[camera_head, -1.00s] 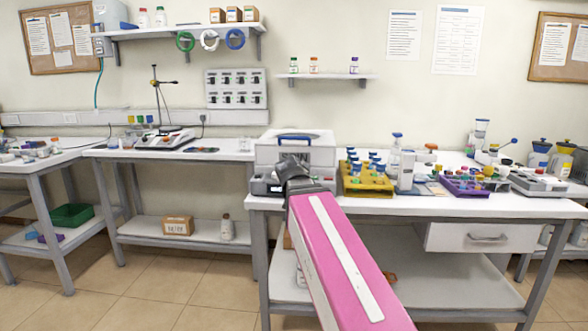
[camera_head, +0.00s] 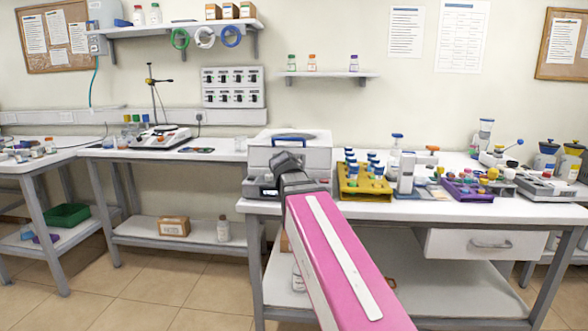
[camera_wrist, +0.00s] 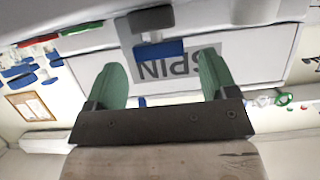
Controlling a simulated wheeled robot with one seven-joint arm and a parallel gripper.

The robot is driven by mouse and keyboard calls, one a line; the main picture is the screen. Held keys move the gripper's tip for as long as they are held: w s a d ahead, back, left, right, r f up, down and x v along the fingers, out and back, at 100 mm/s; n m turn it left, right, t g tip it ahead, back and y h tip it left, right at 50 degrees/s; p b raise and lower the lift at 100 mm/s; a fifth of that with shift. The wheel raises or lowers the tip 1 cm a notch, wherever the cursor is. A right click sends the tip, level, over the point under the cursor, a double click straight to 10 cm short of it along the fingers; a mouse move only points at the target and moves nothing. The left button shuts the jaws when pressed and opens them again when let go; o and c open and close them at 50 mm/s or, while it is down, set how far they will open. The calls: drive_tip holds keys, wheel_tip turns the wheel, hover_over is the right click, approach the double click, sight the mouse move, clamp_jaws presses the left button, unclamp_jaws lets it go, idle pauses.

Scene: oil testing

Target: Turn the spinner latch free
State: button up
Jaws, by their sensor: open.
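The spinner is a white box (camera_head: 318,157) with a blue handle on top, on the left end of the right bench. In the wrist view its front label (camera_wrist: 185,68) reads "SPIN" upside down. A dark grey piece with a blue block (camera_wrist: 158,50), apparently the latch, overlaps the label's edge. My gripper (camera_wrist: 158,68) is open; its two green fingers stand apart on either side of the blue block, with nothing held. I cannot tell whether they touch it. In the head view my gripper (camera_head: 285,162) is at the box's front, its fingers hard to make out.
A yellow rack (camera_head: 362,187) with blue-capped bottles stands right of the spinner. A purple tray (camera_head: 466,195) and other lab items fill the bench further right. A hot plate (camera_head: 162,138) sits on the left bench. A drawer (camera_head: 485,244) hangs under the right bench.

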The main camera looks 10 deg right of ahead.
drive_tip(key=shift+x, duration=1.05)
drive_tip(key=c, duration=0.9)
drive_tip(key=shift+c, duration=0.2)
